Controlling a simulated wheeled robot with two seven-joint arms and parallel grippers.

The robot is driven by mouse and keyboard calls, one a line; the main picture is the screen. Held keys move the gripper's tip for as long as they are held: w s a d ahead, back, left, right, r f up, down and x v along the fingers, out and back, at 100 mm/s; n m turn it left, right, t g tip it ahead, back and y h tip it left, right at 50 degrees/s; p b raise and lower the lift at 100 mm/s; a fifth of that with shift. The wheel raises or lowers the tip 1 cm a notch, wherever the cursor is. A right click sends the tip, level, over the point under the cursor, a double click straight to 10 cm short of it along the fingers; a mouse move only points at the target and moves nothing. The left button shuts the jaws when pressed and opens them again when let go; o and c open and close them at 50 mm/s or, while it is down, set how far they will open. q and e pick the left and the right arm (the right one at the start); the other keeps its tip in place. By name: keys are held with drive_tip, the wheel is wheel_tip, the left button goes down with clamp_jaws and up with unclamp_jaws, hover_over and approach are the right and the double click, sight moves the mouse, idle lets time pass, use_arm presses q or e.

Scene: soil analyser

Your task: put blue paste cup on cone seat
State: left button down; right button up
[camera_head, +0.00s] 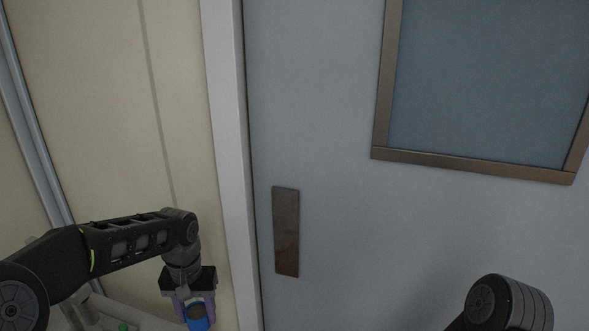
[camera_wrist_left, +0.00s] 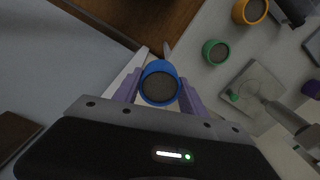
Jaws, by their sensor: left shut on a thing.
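The blue paste cup (camera_wrist_left: 160,85), filled with dark grey paste, is held between the purple fingers of my left gripper (camera_wrist_left: 157,92) in the left wrist view. In the head view, my left gripper (camera_head: 194,305) hangs at the lower left with the blue cup (camera_head: 198,318) upright in it. My left gripper is shut on this cup. I cannot make out the cone seat for certain in either view. Part of my right arm shows at the lower right of the head view, but its gripper is out of the picture.
A green cup (camera_wrist_left: 215,52) and a yellow cup (camera_wrist_left: 250,11) stand on a light surface in the left wrist view. A pale square plate with a green-tipped part (camera_wrist_left: 233,95) is at the right. A door (camera_head: 330,120) with a metal plate (camera_head: 286,232) fills most of the head view.

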use_arm(q)
drive_tip(key=shift+w+d+m, duration=0.1)
drive_tip(key=shift+d+m, duration=0.2)
drive_tip(key=shift+d, duration=0.95)
drive_tip(key=shift+a+f, duration=0.15)
